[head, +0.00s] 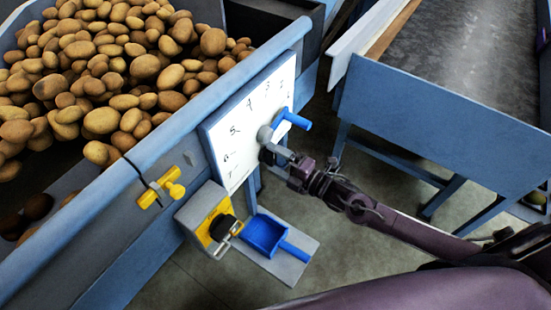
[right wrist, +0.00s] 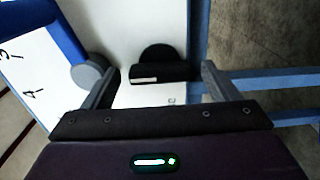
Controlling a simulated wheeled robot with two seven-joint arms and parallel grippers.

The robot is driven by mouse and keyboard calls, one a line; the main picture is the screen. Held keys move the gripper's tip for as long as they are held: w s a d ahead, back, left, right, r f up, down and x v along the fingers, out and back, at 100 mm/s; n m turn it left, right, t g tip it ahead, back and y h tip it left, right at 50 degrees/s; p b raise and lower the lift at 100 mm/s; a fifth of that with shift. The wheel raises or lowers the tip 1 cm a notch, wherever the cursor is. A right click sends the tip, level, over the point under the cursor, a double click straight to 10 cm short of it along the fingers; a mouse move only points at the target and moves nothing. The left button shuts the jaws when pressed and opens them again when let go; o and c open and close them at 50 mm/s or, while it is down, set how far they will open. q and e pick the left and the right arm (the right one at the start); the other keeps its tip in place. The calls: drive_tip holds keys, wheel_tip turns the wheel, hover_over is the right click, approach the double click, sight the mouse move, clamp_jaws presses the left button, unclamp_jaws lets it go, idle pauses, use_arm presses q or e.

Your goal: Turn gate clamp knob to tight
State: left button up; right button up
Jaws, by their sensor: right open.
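A black knob (right wrist: 157,66) with a pale mark on its bar-shaped grip stands on a white scale plate (right wrist: 225,8) in the right wrist view; I take it as the gate clamp knob. My right gripper (head: 272,149) is open in front of the plate. In the right wrist view its two fingers (right wrist: 160,72) lie to either side of the knob, with gaps. In the head view the gripper largely hides the knob. A blue lever (head: 293,120) with a grey hub (head: 265,133) sits just above the gripper. My left gripper is not in view.
A potato-filled hopper (head: 140,160) is at left. A blue-framed conveyor (head: 430,120) stands at right. Open floor lies between.

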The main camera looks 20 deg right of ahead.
drive_tip(key=shift+w+a, duration=0.1)
drive_tip(key=shift+w, duration=0.05)
drive_tip(key=shift+c, duration=0.4)
drive_tip(key=c, duration=0.9)
